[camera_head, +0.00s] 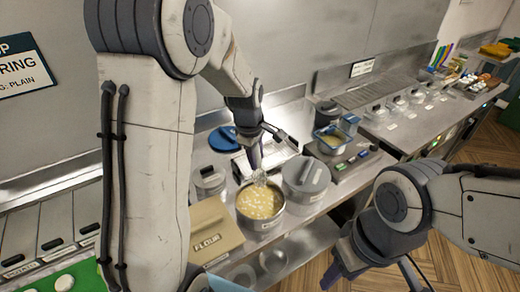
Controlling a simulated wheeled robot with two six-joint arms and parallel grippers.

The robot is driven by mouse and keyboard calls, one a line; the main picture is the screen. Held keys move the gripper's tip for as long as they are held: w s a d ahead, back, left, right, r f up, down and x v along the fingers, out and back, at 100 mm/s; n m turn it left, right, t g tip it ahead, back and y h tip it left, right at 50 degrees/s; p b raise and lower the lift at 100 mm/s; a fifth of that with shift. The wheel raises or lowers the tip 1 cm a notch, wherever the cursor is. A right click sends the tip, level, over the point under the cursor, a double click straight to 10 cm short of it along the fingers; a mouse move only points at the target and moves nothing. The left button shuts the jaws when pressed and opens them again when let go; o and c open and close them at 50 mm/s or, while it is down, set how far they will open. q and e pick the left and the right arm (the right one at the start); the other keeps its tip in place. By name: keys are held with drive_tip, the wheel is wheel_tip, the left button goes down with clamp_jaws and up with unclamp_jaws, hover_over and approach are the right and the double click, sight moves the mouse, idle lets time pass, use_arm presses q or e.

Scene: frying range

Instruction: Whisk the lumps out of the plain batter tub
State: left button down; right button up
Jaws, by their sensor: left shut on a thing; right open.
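The plain batter tub (261,224) is a round metal tub standing open on the steel counter. It holds pale yellow batter with many whitish lumps on the surface. My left gripper (256,148) is above the tub, shut on an upright whisk (259,178). The whisk's wire end reaches down to the batter at the tub's far side; how deep it sits is hard to tell. My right gripper (372,274) is open and empty, low at the front right, in front of the counter and away from the tub.
A grey-lidded tub (306,178) stands close right of the batter tub. A flour bin (212,232) is at its left, a smaller lidded pot (210,181) behind that. A blue lid (223,138) lies behind. Clear containers (331,139) stand further right, beside lidded wells (397,104).

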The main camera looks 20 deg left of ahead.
sight(256, 184)
use_arm(q)
drive_tip(key=shift+f+b, duration=0.35)
drive_tip(key=shift+f, duration=0.1)
drive_tip(key=shift+a+f+b, duration=0.1)
drive_tip(key=shift+f+b, duration=0.55)
drive_tip(key=shift+f, duration=0.1)
wheel_tip(256, 184, down, 2)
drive_tip(key=shift+f+b, duration=0.25)
drive_tip(key=shift+b, duration=0.9)
drive_tip(key=shift+f+b, duration=2.4)
drive_tip(key=shift+f, duration=1.2)
